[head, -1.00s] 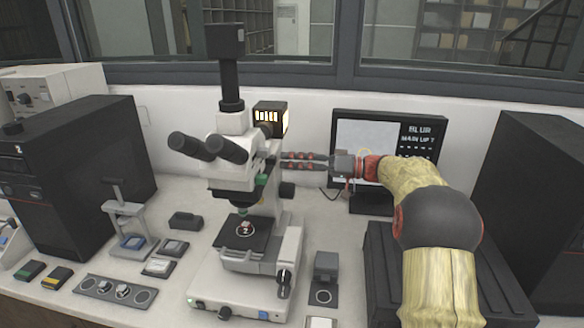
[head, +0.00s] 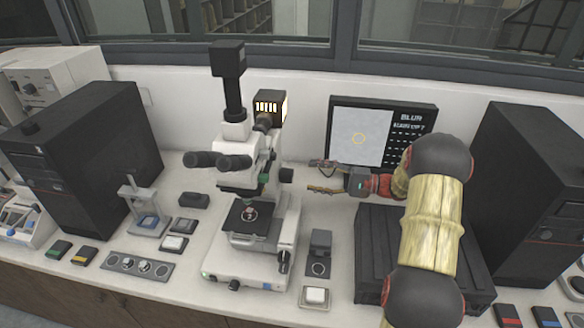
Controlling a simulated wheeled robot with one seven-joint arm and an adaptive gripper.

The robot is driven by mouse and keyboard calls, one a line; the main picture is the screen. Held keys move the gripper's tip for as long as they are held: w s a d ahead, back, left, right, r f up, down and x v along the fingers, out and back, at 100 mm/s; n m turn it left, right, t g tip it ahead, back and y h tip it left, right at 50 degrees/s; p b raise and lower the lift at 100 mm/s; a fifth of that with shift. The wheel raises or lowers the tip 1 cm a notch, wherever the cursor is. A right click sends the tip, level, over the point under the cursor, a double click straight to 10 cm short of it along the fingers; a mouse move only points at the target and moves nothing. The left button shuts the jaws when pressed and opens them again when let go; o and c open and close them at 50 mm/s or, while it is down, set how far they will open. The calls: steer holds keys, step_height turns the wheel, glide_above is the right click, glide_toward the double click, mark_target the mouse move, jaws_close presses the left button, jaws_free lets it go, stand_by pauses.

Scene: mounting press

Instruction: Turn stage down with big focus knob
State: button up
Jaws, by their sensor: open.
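The white microscope (head: 245,185) stands mid-bench with its camera tube upright. Its dark stage (head: 238,222) carries a small sample below the objectives. A large black knob (head: 286,175) sticks out on the right of its stand. A smaller dark knob (head: 283,262) sits low on the right side of the base. I cannot tell for certain which is the big focus knob. My gripper (head: 311,176) is open and empty, pointing left, its two fingers spread just right of the upper black knob. A gap shows between the fingertips and that knob.
A black box (head: 395,270) lies under my arm. A small grey block (head: 320,245) stands right of the base. Tall dark cabinets (head: 85,150) flank the bench.

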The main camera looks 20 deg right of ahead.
mark_target(292, 177)
steer(key=shift+w+a+f+m+b, duration=0.1)
steer(key=shift+w+a+m+b, duration=0.15)
steer(key=shift+w+a+m, duration=0.65)
steer(key=shift+w+a+f+m+b, duration=0.1)
steer(key=shift+w+a+m+b, duration=0.25)
steer(key=shift+a, duration=1.1)
steer(key=shift+w+a+f+m+b, duration=0.15)
steer(key=shift+w+a+m, duration=0.45)
steer(key=shift+a, duration=0.55)
steer(key=shift+w, duration=0.1)
steer(key=shift+c, duration=0.9)
steer(key=c, duration=1)
steer(key=shift+o, duration=0.2)
steer(key=shift+r+m+p, duration=0.25)
steer(key=shift+m+p, duration=0.2)
steer(key=shift+p, duration=0.6)
steer(key=m+p, duration=0.2)
steer(key=p, duration=0.1)
steer(key=shift+r, duration=0.1)
steer(key=shift+f+m+p, duration=0.25)
steer(key=shift+m+p, duration=0.75)
steer(key=shift+m, duration=0.1)
